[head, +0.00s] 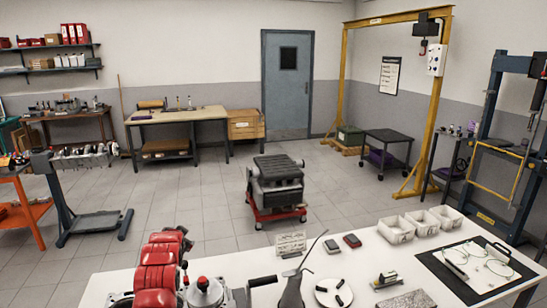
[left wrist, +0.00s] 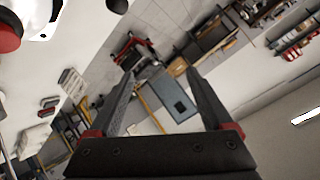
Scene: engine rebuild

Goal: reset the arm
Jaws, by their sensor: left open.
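My left gripper (left wrist: 160,76) shows in the left wrist view with its two dark fingers spread apart. Nothing is between them. They reach out over the room, with the floor and the blue-grey door (left wrist: 180,107) behind them, and touch nothing visible. The view is strongly tilted. In the head view I cannot make out the left gripper for sure. My right gripper is in neither view.
The white worktable (head: 240,262) in front holds white bins (head: 396,229), a black mat (head: 443,272), a grey can with a thin spout (head: 291,292) and small parts. An engine block (head: 277,180) stands on a red stand beyond. Open floor (head: 205,205) lies around it.

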